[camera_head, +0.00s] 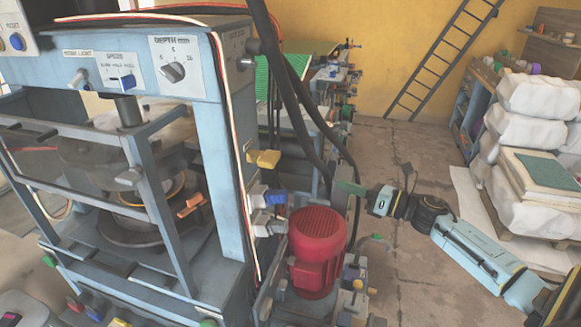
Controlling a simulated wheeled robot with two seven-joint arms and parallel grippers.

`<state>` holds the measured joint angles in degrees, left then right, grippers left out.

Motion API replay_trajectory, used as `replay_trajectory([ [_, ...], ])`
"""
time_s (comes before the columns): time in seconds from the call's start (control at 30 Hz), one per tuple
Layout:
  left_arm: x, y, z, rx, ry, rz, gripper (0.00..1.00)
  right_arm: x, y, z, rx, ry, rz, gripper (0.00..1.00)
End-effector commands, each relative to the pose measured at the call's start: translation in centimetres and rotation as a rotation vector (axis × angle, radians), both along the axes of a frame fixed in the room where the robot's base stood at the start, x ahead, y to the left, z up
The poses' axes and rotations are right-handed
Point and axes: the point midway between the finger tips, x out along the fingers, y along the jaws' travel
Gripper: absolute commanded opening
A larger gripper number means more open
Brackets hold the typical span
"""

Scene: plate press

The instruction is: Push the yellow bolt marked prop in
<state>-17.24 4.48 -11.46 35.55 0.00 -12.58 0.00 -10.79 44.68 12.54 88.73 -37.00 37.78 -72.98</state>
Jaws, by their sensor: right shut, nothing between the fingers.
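A yellow bolt or handle (263,158) sticks out from the right side of the blue-grey press (215,150), above a blue-and-white fitting. I cannot read a "prop" mark on it, and how far it sticks out is hard to judge. My right gripper (350,187) comes in from the right, with its shut, empty fingers pointing left towards the press. In the picture it is to the right of and below the yellow bolt, clearly apart from it, just above and right of the red motor. My left gripper is not in view.
The red motor (317,250) stands beside the press, and black hoses (300,90) hang down near the yellow bolt. A smaller yellow part (357,284) sits low, right of the motor. White sacks (530,130) are stacked at the right. The floor (410,150) between is mostly clear.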

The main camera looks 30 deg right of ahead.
Motion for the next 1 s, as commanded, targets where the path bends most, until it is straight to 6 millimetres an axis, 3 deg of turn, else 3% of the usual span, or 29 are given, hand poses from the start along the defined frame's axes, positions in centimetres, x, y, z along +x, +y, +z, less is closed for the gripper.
replay_trajectory([
  [0.03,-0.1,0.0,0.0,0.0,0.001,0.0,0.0,-0.1,0.4,2.1,-0.117,-0.064,0.065,0.0],
  [0.1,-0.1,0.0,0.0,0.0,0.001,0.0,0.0,-0.5,0.9,4.0,-0.244,-0.133,0.136,0.0],
  [0.23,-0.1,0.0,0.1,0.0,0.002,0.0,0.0,-0.8,1.6,5.6,-0.365,-0.201,0.204,0.0],
  [0.47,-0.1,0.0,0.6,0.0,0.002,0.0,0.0,1.0,3.3,6.0,-0.381,-0.214,0.216,0.0],
  [1.0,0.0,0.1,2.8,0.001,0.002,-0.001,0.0,8.3,9.5,6.0,-0.376,-0.211,0.212,0.0],
])
